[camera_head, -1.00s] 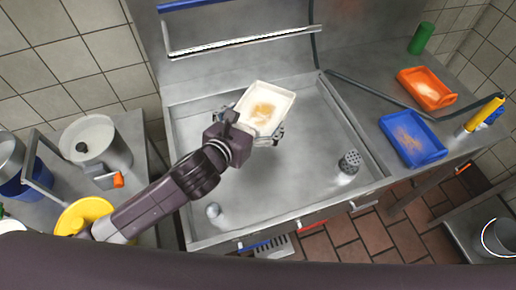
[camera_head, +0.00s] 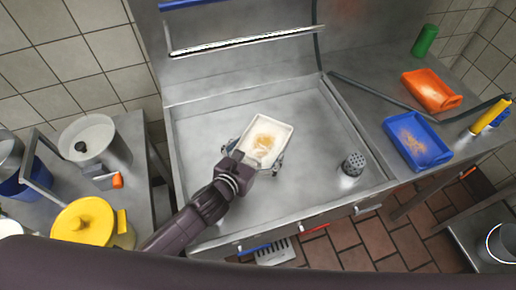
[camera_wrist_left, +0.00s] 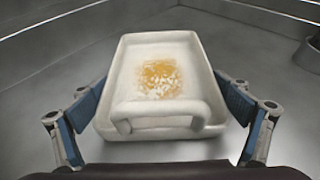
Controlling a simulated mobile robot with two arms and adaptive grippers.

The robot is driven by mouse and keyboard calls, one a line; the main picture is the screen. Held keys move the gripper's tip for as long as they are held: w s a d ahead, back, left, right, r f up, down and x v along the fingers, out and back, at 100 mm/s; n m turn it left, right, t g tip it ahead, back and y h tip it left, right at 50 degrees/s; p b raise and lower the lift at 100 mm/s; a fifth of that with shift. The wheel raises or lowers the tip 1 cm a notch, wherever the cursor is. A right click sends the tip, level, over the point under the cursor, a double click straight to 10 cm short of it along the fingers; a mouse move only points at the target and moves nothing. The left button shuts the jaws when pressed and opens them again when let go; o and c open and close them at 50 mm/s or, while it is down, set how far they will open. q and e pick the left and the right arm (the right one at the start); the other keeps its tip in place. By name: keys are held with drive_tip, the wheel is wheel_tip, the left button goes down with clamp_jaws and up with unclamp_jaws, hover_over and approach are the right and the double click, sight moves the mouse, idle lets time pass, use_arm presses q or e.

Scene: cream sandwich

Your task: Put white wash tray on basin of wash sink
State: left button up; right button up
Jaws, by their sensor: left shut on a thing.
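The white wash tray (camera_head: 277,151) has a yellowish-brown stain on its inner floor. It is over the metal basin (camera_head: 310,190) of the wash sink, left of the middle. My left gripper (camera_head: 257,156) is shut on the tray. In the left wrist view, the white wash tray (camera_wrist_left: 200,60) sits between the two blue-padded fingers of the left gripper (camera_wrist_left: 165,118), with its handle toward me. I cannot tell whether the tray's underside touches the basin floor. My right gripper is not in view.
A perforated metal cylinder (camera_head: 352,165) stands in the basin at the right. A blue tray (camera_head: 420,150) and an orange tray (camera_head: 430,85) lie on the right counter. A yellow pot (camera_head: 85,220) stands at the left. The back of the basin is clear.

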use_arm(q)
drive_tip(key=o, duration=0.9)
drive_tip(key=shift+f, duration=0.1)
drive_tip(key=shift+o, duration=0.2)
drive_tip(key=v, duration=1.2)
drive_tip(key=shift+r, duration=0.2)
